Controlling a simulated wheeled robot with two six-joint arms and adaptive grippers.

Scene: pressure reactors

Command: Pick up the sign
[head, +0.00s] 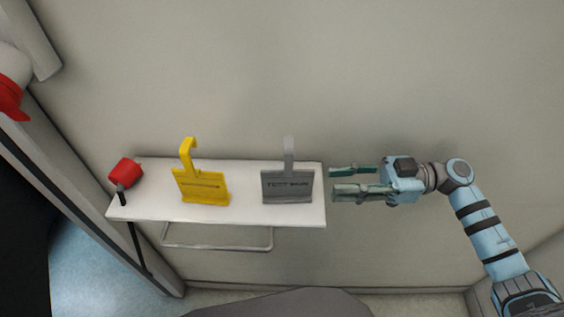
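Two signs with hooked tops stand on a white shelf (245,212) in the head view. The yellow sign (202,188) is left of the shelf's middle, with small dark lettering. The grey sign (288,187) is near the shelf's right end and bears dark text that is hard to read. My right gripper (340,181) is just past the shelf's right end, to the right of the grey sign and apart from it. Its two fingers point left, spread with an empty gap between them. My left gripper is not in view.
A red object (125,172) with a black part sits at the shelf's left end. A metal rail (218,248) hangs under the shelf. A plain wall (330,80) is behind it. A red and white object (12,90) shows at the upper left edge.

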